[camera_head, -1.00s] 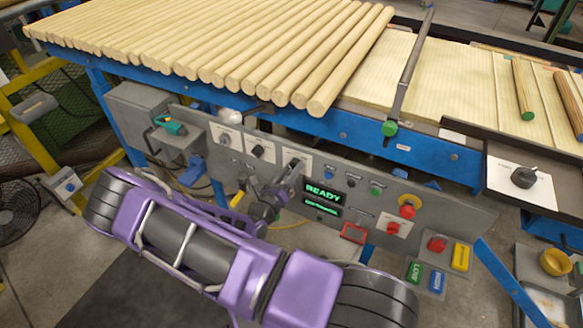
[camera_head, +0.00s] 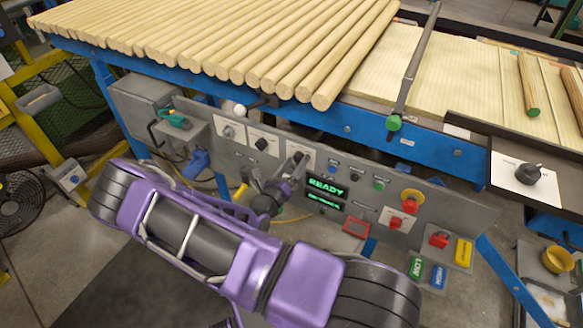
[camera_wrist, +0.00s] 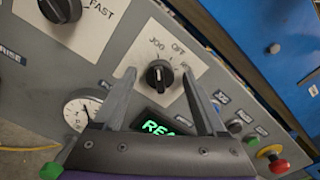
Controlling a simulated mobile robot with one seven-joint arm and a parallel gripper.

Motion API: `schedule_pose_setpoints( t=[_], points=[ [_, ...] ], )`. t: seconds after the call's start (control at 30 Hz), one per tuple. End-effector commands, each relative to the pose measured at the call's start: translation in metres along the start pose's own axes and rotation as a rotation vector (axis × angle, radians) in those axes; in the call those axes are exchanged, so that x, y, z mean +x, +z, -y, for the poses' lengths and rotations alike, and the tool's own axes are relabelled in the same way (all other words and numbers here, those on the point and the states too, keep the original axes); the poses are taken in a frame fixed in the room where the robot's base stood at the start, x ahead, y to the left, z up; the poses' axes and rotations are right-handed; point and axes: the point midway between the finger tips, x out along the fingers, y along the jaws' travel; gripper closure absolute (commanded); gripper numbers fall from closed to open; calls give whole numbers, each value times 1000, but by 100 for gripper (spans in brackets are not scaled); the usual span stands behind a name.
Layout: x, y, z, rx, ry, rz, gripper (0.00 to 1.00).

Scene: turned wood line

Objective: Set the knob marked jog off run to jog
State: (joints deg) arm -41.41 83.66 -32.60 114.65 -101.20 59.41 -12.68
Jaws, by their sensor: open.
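The jog off run knob (camera_wrist: 159,76) is a round black knob on a white plate (camera_wrist: 184,64) on the grey control panel. In the wrist view JOG and OFF are readable above it; the RUN lettering is hidden or unclear. I cannot tell surely which mark its pointer faces. My gripper (camera_wrist: 158,74) is open, with one finger to each side of the knob in the wrist view. Contact with the knob is not visible.
A green READY display (camera_head: 327,187) sits just below and right of the knob. Another black knob (camera_head: 262,143) is to its left. Small buttons and a red emergency button (camera_head: 410,203) are to the right. The blue conveyor frame (camera_head: 347,129) with wooden rods runs above.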

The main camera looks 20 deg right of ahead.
Motion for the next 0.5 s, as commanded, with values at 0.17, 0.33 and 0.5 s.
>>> schedule_pose_setpoints(
  t=[0.17,0.33,0.5],
  points=[
    [-16,1,-1,1,2,1,26],
    [-54,1,-1,1,5,1,26],
    [-96,1,-1,0,5,0,26]
  ],
)
